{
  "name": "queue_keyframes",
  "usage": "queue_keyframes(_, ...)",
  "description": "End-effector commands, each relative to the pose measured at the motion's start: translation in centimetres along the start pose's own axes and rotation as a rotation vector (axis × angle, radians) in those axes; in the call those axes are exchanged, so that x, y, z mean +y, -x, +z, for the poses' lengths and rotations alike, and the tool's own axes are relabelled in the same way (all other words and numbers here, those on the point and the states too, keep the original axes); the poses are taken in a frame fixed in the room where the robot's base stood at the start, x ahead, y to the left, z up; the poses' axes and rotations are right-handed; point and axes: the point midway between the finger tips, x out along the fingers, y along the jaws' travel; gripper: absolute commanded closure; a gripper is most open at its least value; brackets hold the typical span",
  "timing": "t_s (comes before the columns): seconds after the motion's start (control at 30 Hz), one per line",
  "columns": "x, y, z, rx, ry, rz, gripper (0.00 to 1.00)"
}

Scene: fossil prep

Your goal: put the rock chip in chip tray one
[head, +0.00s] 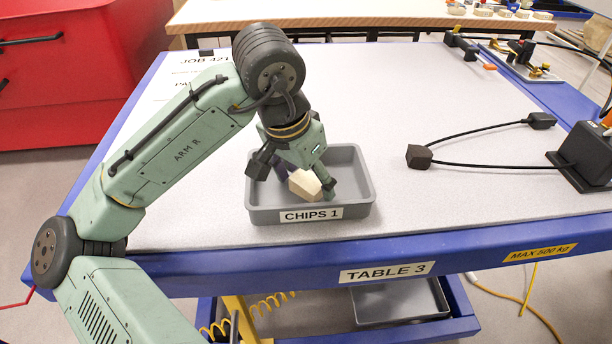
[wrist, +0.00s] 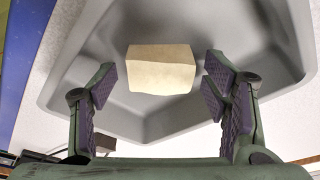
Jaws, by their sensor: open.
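The rock chip (head: 305,184) is a pale cream block. It is in the grey chip tray (head: 262,215) labelled CHIPS 1, in the head view. In the wrist view the chip (wrist: 161,69) shows against the bare floor of the tray (wrist: 165,115), between and a little beyond my fingertips. My gripper (wrist: 160,85) is open, with a gap between each purple pad and the chip. In the head view my gripper (head: 305,180) reaches down into the tray and partly hides the chip. Whether the chip rests on the tray floor is hard to tell.
The tray stands near the front edge of the table (head: 400,85), marked TABLE 3. A black cabled device (head: 585,157) with a dark block (head: 419,156) lies to the right. A second grey tray (head: 400,302) is below the table. The table's middle is clear.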

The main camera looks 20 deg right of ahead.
Motion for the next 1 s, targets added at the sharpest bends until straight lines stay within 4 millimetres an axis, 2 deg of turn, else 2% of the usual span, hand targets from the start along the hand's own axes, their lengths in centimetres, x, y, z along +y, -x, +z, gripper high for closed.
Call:
queue_keyframes(0.17, 0.0, 1.2, -0.2, 0.002, 0.000, -0.002, 0.31)
queue_keyframes(0.6, 0.0, 10.1, -0.1, 0.001, 0.001, -0.004, 0.31)
queue_keyframes(0.8, 0.0, 12.1, -0.1, 0.000, 0.001, -0.002, 0.31)
queue_keyframes(1.0, 0.0, 12.4, -0.1, 0.000, 0.001, 0.001, 0.31)
